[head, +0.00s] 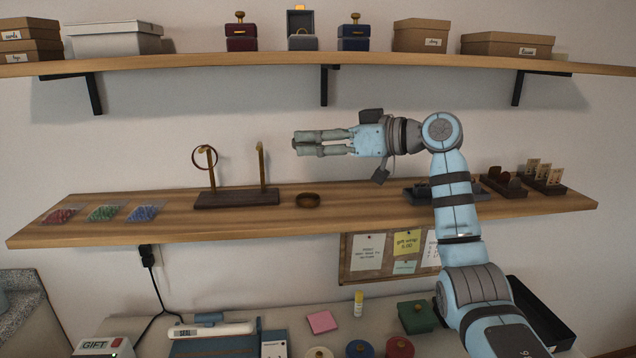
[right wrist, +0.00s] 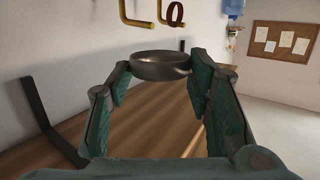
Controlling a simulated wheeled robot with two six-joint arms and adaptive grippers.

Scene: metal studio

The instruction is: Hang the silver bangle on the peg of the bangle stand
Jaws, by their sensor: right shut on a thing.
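My right gripper (head: 296,143) points left above the lower shelf, to the right of and higher than the bangle stand. In the right wrist view, which is upside down, its fingers are shut on the silver bangle (right wrist: 160,70), a dull grey-brown band between the fingertips. In the head view the fingers mostly hide the bangle. The bangle stand (head: 237,199) has a dark wood base and two brass posts with bent tops. A thin reddish ring (head: 193,160) hangs on the left post; the right post (head: 262,168) is bare. My left gripper is not in view.
A small brown dish (head: 308,200) sits on the lower shelf (head: 360,222) below the gripper. Bead bags (head: 103,213) lie at left; dark display holders (head: 503,184) stand at right. The upper shelf (head: 400,63), with boxes and black brackets, runs above my gripper.

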